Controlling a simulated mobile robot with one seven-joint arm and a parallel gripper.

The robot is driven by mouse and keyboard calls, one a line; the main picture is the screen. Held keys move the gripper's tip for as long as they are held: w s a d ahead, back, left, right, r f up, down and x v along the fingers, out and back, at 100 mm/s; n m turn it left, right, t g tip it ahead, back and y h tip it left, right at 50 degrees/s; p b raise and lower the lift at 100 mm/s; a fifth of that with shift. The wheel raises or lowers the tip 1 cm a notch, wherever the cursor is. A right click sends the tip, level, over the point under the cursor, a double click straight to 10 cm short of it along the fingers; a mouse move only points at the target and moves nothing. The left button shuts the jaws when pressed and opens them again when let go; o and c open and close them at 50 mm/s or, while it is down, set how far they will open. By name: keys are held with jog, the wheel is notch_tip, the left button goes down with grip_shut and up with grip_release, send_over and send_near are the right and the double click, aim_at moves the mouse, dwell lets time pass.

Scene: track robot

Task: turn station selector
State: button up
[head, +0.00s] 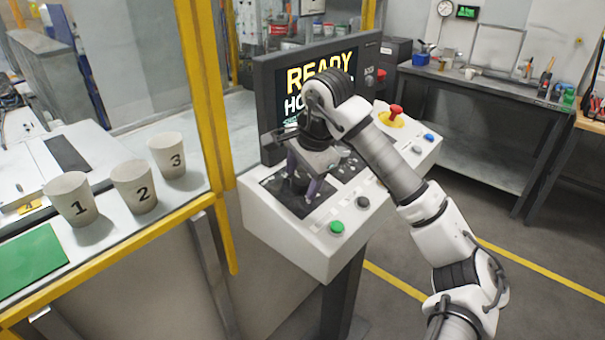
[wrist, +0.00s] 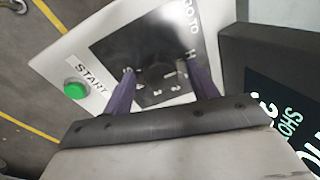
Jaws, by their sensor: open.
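The station selector is a dark round knob (wrist: 160,74) on a black panel, with small white marks around it and "GO TO" lettering beside it in the wrist view. My gripper (wrist: 162,72) is open, with one purple finger on each side of the knob. I cannot tell whether the fingers touch it. In the head view my gripper (head: 302,184) points down over the black panel at the left of the white console (head: 290,245) and largely hides the knob.
A screen reading "READY" (head: 315,80) stands close behind my gripper. A green START button (head: 337,227) and a red mushroom button (head: 395,112) are on the console. Cups numbered 1 (head: 72,200), 2 (head: 134,186) and 3 (head: 167,155) stand left, beyond a yellow post (head: 203,100).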

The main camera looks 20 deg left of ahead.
jog(key=shift+c, duration=0.3)
jog(key=c, duration=0.9)
jog(key=shift+c, duration=0.2)
